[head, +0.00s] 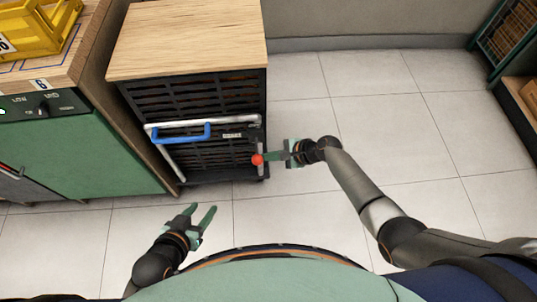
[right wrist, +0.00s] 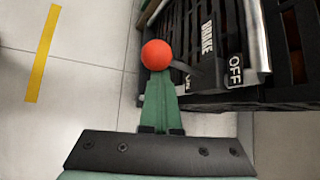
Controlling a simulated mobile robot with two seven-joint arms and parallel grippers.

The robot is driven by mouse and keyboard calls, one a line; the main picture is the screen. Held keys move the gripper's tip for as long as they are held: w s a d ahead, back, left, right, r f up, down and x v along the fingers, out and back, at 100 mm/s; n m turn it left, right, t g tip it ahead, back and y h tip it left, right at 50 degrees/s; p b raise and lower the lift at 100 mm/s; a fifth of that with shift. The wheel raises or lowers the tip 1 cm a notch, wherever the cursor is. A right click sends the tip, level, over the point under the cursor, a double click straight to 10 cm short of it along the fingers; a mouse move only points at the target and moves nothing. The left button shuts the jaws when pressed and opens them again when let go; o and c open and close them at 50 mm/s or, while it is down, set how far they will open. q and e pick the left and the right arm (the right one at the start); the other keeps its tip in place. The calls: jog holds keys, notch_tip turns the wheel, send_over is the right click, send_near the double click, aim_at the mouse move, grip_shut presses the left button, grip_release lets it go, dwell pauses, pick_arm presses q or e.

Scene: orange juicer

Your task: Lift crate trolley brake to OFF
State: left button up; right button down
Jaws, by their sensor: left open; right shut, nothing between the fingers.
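The crate trolley (head: 195,155) is a dark slatted frame with a light wooden top. Its brake lever ends in a red ball knob (head: 257,159) at the lower right corner. In the right wrist view the knob (right wrist: 156,54) has a thin grey lever (right wrist: 184,67) running right to the trolley, beside the "BRAKE" and "OFF" labels (right wrist: 235,70). My right gripper (head: 273,156) is shut with nothing held, its fingertips (right wrist: 159,80) right at the knob; I cannot tell whether they touch. My left gripper (head: 203,210) is open and empty over the floor in front of the trolley.
A green cabinet (head: 80,150) stands left of the trolley, with a yellow crate (head: 35,28) on its wooden top. A blue handle (head: 182,136) sits on the trolley's front bar. Tiled floor is clear to the right; a shelf (head: 510,40) stands far right.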

pick_arm(q)
jog(key=shift+r, duration=0.15)
pick_arm(e)
jog(key=shift+r, duration=0.15)
pick_arm(q)
jog(key=shift+r+p, duration=0.85)
pick_arm(e)
jog(key=shift+r, duration=0.8)
pick_arm(q)
jog(key=shift+d, duration=0.1)
pick_arm(e)
jog(key=shift+a, duration=0.15)
